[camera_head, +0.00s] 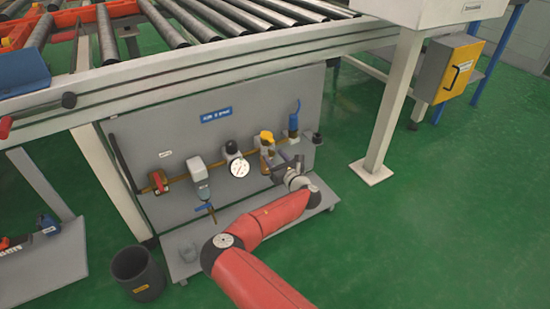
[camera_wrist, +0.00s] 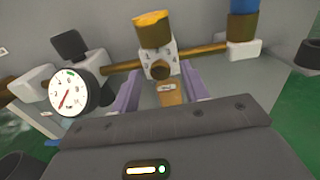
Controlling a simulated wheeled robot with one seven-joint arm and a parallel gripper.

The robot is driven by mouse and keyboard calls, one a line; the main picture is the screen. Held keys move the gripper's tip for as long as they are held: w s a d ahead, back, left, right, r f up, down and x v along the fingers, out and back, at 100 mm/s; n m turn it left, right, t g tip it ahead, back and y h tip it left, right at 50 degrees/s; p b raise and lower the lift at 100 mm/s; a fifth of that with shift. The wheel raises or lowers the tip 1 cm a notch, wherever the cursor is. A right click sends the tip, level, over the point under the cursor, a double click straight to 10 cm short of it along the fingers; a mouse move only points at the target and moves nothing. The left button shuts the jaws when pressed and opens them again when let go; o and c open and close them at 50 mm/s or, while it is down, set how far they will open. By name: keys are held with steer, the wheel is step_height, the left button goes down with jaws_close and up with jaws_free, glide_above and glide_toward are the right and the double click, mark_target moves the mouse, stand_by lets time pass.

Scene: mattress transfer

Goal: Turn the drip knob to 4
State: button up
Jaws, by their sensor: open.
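The drip knob appears to be the yellow cap (camera_head: 266,137) on a unit along the brass pipe of the grey panel. In the wrist view the yellow knob (camera_wrist: 153,30) sits on top, above a pale block (camera_wrist: 158,62) with small dark digits. A 4 seems to show on the block's right side; the knob's setting cannot be read. My gripper (camera_head: 284,164) is in front of this unit. In the wrist view its two purple fingers (camera_wrist: 158,86) are apart, below the knob and either side of the unit's lower part. Nothing is held between them.
A pressure gauge (camera_head: 239,168) is left of the unit, and a blue-topped fitting (camera_head: 293,122) is right. A blue-handled valve (camera_head: 205,207) hangs further left. The roller conveyor (camera_head: 200,62) overhangs the panel (camera_head: 160,130). A dark bin (camera_head: 137,272) stands on the floor.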

steer(key=shift+w+a, duration=0.1)
steer(key=shift+w, duration=0.1)
steer(key=shift+c, duration=0.5)
jaws_close()
